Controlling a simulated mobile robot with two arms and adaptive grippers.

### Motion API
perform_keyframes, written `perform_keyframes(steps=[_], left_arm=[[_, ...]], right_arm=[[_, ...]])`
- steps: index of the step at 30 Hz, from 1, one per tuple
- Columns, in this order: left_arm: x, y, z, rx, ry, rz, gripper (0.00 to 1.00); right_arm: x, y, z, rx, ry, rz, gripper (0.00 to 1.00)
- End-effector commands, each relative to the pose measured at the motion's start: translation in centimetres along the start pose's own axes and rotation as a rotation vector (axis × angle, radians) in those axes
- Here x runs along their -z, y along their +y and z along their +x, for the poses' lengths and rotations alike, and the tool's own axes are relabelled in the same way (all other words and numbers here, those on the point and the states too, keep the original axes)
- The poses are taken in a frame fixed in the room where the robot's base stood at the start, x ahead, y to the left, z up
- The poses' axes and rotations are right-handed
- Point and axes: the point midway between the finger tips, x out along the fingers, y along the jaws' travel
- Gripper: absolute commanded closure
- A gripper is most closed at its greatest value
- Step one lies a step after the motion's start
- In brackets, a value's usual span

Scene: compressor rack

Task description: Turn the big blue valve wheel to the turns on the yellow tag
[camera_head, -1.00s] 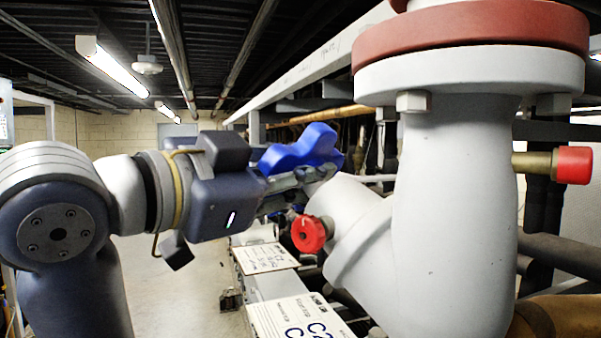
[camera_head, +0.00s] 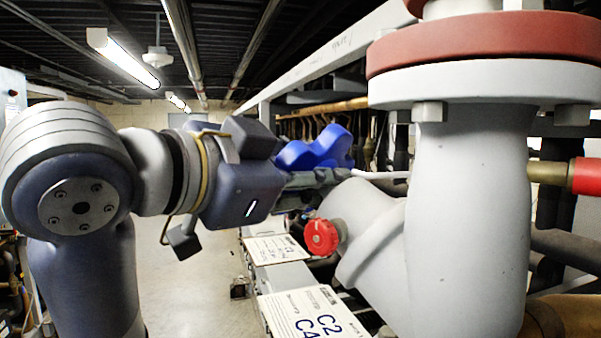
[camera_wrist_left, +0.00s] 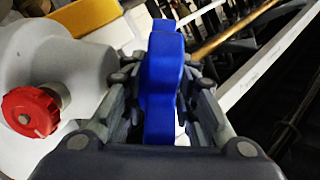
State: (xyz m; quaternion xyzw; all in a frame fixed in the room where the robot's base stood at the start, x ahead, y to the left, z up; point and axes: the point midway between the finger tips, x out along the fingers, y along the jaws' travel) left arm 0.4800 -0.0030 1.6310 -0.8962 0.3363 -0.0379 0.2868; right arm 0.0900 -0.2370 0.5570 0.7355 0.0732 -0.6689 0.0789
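The big blue valve wheel (camera_head: 317,150), with rounded lobes, stands left of the large grey valve body. My left gripper (camera_head: 325,178) reaches it from the left, and lobes rise above the fingers. In the left wrist view the wheel (camera_wrist_left: 161,85) shows edge-on between the two fingers of the left gripper (camera_wrist_left: 161,88), which lie close along both sides and appear closed on it. A yellow piece (camera_wrist_left: 87,15) shows at the top left of that view; I cannot tell whether it is the tag, and no writing is readable. My right gripper is not in view.
A small red knob (camera_head: 321,237) sits just below the wheel on the grey valve body (camera_head: 465,220). A red-capped fitting (camera_head: 585,176) juts out at right. White label plates (camera_head: 305,314) lie below. Open floor (camera_head: 205,290) shows at lower left.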

Motion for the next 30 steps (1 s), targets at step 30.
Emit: perform_keyframes(steps=[30], left_arm=[[0.0, 0.0, -12.0, 0.001, 0.001, 0.000, 0.73]], right_arm=[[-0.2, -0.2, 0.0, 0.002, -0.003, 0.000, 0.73]])
